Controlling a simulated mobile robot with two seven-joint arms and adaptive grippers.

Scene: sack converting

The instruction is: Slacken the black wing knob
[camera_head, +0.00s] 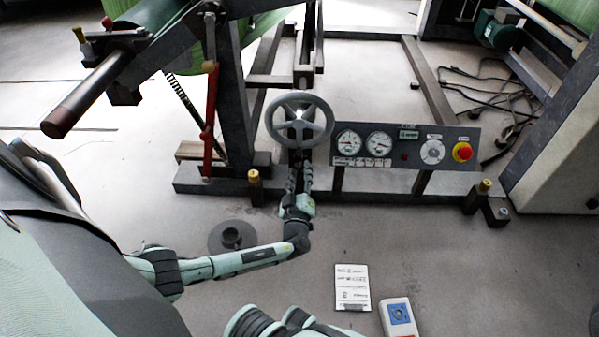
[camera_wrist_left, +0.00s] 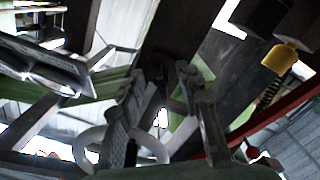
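I cannot clearly make out the black wing knob in either view; it may be hidden or too dark against the frame. My left gripper (camera_head: 299,178) is low in front of the machine, just below the grey handwheel (camera_head: 324,128). Its two fingers stand apart, with nothing visible held between them. In the left wrist view the fingers of the left gripper (camera_wrist_left: 170,82) point up toward dark beams, with a gap between them. Part of the pale wheel rim (camera_wrist_left: 88,150) shows behind the left finger. My right gripper is not in view.
A gauge panel (camera_head: 397,162) with a red stop button (camera_head: 462,152) stands right of the handwheel. A red lever (camera_head: 211,120) and dark upright are to the left. A paper sheet (camera_head: 352,283) and a pendant box (camera_head: 398,316) lie in front. Cables (camera_head: 500,95) are at right.

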